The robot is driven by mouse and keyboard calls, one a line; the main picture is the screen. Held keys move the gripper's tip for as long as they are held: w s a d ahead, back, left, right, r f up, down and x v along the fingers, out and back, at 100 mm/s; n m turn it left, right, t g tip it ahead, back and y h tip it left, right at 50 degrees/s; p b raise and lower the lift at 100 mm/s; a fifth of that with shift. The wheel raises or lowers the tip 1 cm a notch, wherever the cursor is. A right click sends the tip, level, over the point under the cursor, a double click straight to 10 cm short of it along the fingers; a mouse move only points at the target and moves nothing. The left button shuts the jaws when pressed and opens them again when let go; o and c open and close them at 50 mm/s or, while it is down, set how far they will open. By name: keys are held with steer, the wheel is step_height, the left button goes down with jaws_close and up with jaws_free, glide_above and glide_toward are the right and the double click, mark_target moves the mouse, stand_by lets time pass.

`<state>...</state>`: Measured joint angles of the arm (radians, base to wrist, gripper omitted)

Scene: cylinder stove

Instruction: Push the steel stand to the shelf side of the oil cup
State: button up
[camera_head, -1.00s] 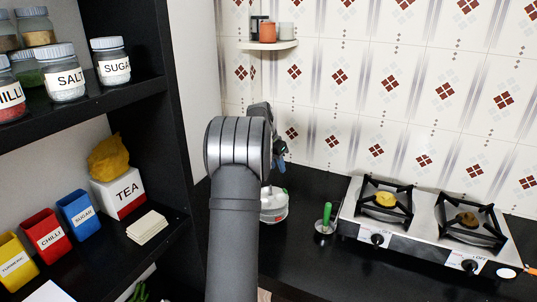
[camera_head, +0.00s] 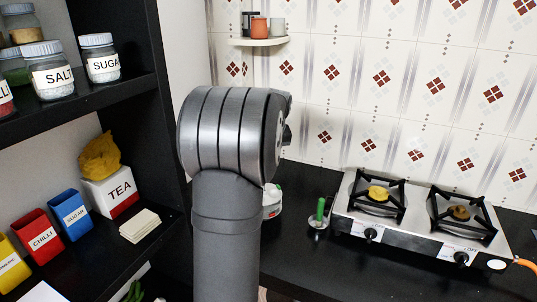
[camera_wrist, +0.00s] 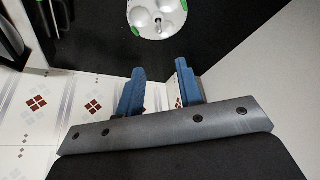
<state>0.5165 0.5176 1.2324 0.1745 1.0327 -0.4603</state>
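The steel stand (camera_head: 272,204) is a round, shiny piece with green parts at its edge. It sits on the black counter, partly hidden behind my arm in the head view. In the wrist view the stand (camera_wrist: 157,20) shows several round hollows and is cut by the top edge. What I take for the oil cup (camera_head: 318,222) is a small steel cup with an upright green handle, between stand and stove. My gripper (camera_wrist: 160,67) is open and empty, its two blue fingers apart. The stand lies beyond the fingertips, apart from them in the picture. My arm hides the gripper in the head view.
A two-burner stove (camera_head: 415,246) stands right of the cup. The black shelf (camera_head: 172,232) with jars and boxes is at the left. A tiled wall (camera_head: 345,100) with a small corner ledge (camera_head: 262,42) rises behind. Dark counter (camera_head: 300,262) in front of the cup is clear.

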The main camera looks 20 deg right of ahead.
steer(key=shift+f, duration=0.1)
steer(key=x, duration=1.7)
steer(key=shift+f, duration=0.2)
steer(key=shift+c, duration=0.4)
jaws_close()
